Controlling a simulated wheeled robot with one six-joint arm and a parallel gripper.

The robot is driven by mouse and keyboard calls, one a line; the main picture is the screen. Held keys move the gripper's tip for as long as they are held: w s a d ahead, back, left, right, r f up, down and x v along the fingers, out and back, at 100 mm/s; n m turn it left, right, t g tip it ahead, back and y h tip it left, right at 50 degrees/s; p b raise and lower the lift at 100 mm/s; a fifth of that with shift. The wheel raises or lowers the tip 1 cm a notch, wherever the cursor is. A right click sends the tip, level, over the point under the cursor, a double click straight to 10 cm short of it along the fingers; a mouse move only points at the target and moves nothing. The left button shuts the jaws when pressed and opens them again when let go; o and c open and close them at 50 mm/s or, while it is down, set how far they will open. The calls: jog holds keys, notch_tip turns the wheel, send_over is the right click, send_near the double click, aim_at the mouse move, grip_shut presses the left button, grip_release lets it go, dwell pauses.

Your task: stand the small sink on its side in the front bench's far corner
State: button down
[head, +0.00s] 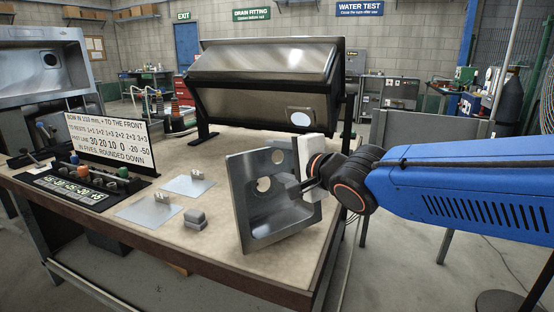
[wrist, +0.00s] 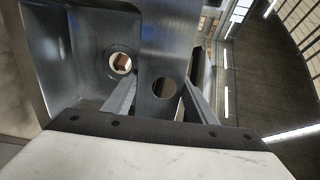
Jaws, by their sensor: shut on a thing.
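The small sink (head: 240,207) is grey metal and stands on its side over the right end of the front bench (head: 150,232), its bowl facing the viewer and slightly right. It leans a little. I cannot tell whether its lower edge touches the bench top. My gripper (head: 303,187) is at its right side, shut on the flat ledge of the sink. In the wrist view the two fingers (wrist: 160,100) lie either side of the ledge, which has a round hole. The sink's bowl (wrist: 88,50) with its drain hole shows left of them.
The bench's front edge (head: 190,257) runs close below the small sink.

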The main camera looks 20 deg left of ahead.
jog(key=shift+f, duration=0.55)
dwell(0.8)
jog(key=c, duration=0.7)
grip_release()
jog(key=shift+f, duration=0.1)
jog(key=v, duration=1.7)
jog(key=shift+s+d, duration=0.1)
jog(key=shift+d, duration=0.05)
jog(key=shift+d, duration=0.1)
